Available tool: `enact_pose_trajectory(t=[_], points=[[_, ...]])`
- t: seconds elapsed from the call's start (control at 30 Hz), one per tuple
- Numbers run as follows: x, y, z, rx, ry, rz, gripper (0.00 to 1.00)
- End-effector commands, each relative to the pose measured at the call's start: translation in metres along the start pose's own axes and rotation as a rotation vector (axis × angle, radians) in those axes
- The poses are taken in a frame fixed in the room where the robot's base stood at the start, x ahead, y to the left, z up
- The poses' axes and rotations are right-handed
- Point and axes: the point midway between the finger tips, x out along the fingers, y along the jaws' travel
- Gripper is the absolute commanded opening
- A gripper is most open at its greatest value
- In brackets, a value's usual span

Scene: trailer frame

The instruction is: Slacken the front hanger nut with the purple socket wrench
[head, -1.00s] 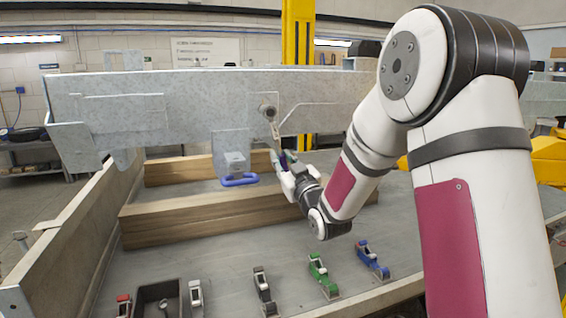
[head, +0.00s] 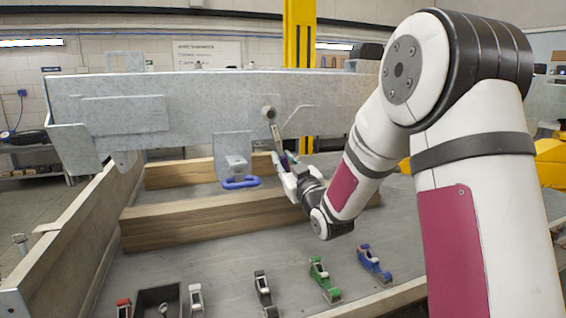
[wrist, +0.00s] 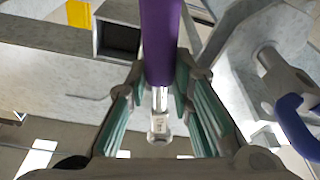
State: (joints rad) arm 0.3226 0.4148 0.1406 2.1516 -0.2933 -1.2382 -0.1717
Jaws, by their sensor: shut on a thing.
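My gripper (head: 284,168) is shut on the purple socket wrench; its fingers (wrist: 163,105) flank the purple handle (wrist: 159,40) in the wrist view. A bare metal length and a small pale end piece show below the handle there. In the head view the wrench's silver shaft (head: 274,132) slants up and left from my gripper to a round head (head: 268,113) in front of the grey trailer beam (head: 200,105). I cannot tell whether that head touches the beam or sits on a nut. The front hanger nut is not clearly visible.
A grey hanger plate with a block (head: 235,162) and blue loop (head: 240,183) is just left of my gripper; the loop (wrist: 296,125) is right in the wrist view. Timber beams (head: 200,222) lie below. Several coloured clamp-like tools (head: 319,279) and a dark tray (head: 141,301) line the front.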

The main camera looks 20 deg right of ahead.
Motion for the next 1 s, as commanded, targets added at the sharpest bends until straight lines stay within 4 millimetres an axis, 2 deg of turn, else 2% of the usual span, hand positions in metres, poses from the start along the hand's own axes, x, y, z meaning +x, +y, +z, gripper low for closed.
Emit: enact_pose_trajectory(t=[0.2,0.6,1.0], points=[[0.001,0.015,-0.002,-0.104,0.002,-0.022,0.00],[0.000,0.019,-0.002,-0.131,0.001,-0.030,0.00],[0.001,0.039,-0.006,-0.275,-0.001,-0.064,0.00]])
